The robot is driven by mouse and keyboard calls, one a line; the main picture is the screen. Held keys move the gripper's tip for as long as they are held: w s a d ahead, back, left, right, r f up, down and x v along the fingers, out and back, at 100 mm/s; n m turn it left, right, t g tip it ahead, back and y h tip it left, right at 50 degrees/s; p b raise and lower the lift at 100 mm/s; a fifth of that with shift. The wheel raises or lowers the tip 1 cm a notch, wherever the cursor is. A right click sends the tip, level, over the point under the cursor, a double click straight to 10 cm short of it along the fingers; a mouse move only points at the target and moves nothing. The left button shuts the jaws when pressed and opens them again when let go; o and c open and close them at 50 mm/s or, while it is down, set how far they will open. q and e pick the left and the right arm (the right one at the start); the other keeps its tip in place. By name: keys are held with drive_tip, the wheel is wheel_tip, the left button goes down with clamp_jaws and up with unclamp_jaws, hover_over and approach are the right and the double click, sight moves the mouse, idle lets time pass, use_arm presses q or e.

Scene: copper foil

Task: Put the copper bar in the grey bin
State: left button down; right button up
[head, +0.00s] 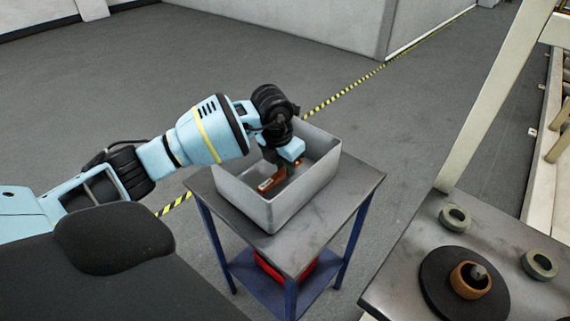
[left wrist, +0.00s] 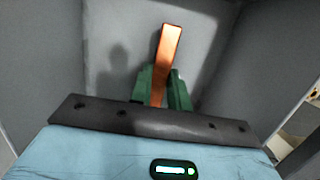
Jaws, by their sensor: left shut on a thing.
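The copper bar (left wrist: 168,52) is an orange-brown strip held between the green fingers of my left gripper (left wrist: 164,88) in the left wrist view. The grey bin (head: 245,203) stands on a small blue-legged table in the head view. My left gripper (head: 281,174) reaches down inside the bin's walls, shut on the bar. The bar (head: 266,184) shows partly in the head view, inside the bin's opening. I cannot tell whether the bar touches the bin's floor. The bin's walls (left wrist: 262,60) surround the bar in the left wrist view. My right gripper is not in view.
The small table (head: 355,187) has bare top around the bin, and a red object (head: 266,268) sits on its lower shelf. At the right, a bench (head: 420,262) holds greenish rings (head: 455,217) and a copper ring (head: 460,279) on a dark disc. A pale post rises from it.

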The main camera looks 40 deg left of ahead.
sight(278, 174)
use_arm(q)
drive_tip(key=shift+f, duration=0.3)
drive_tip(key=c, duration=1.3)
unclamp_jaws()
drive_tip(key=r, duration=0.4)
drive_tip(key=s+r, duration=0.1)
drive_tip(key=r, duration=0.3)
drive_tip(key=s+r, duration=0.1)
drive_tip(key=r, duration=0.4)
drive_tip(key=shift+s+a+p, duration=0.15)
drive_tip(key=shift+s+p, duration=0.05)
drive_tip(key=shift+p, duration=0.2)
